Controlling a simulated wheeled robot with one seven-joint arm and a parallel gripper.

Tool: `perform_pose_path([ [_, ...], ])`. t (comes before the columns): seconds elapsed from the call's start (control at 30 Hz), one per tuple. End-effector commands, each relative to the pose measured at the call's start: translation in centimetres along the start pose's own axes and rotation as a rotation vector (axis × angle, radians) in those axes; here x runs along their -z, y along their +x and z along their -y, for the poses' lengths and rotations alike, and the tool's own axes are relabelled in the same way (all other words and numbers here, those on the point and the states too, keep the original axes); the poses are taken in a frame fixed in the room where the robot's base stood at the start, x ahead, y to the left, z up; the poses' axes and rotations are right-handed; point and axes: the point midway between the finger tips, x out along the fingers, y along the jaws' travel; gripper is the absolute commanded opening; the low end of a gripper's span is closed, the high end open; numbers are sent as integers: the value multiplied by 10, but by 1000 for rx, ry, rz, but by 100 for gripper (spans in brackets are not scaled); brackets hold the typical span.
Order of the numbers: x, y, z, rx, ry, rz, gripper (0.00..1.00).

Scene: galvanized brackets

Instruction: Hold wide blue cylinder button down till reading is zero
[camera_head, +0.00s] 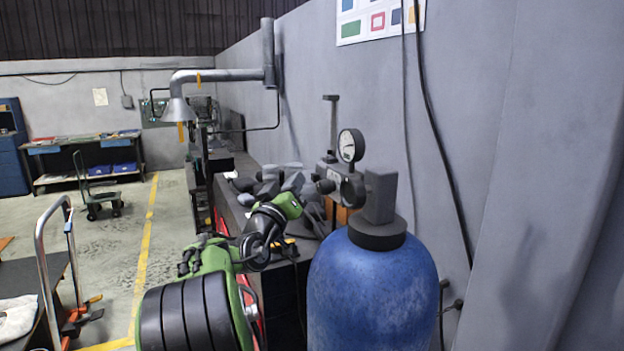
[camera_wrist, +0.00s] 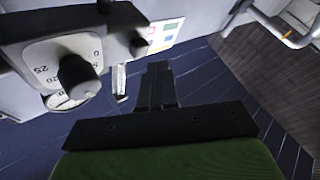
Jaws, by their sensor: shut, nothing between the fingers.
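The wide blue cylinder (camera_head: 372,295) stands upright at the front right in the head view, with a black collar and block on top (camera_head: 380,195). A round pressure gauge (camera_head: 351,145) sits above and behind it; its needle is too small to read. In the wrist view a dial (camera_wrist: 62,62) with a black knob (camera_wrist: 80,76) shows the numbers 0, 20 and 25. A smaller black knob (camera_wrist: 139,47) sits right of it. I cannot tell which part is the button. My gripper (camera_wrist: 156,68) is shut and empty, apart from the dial in this view. In the head view its fingertips are unclear.
A dark bench (camera_head: 240,205) with several grey parts runs along the wall behind my arm. Black cables (camera_head: 440,130) hang on the wall right of the gauge. A cart with a metal handle (camera_head: 50,250) stands left. Floor between is clear.

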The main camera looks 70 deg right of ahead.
Motion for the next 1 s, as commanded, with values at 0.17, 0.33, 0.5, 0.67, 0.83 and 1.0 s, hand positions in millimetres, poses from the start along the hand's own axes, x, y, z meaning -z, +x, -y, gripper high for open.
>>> perform_pose_path([
  [0.17, 0, 0, 0, 0, 0, 0, 0],
  [0.33, 0, 0, 0, 0, 0, 0, 0],
  [0.5, -2, 2, -2, -1, 0, 0, 0],
  [0.67, -5, 6, -4, 0, 1, 0, 0],
  [0.83, -4, 6, -4, 0, 0, 0, 0],
  [1.0, -4, 6, -5, 0, 0, 0, 0],
])
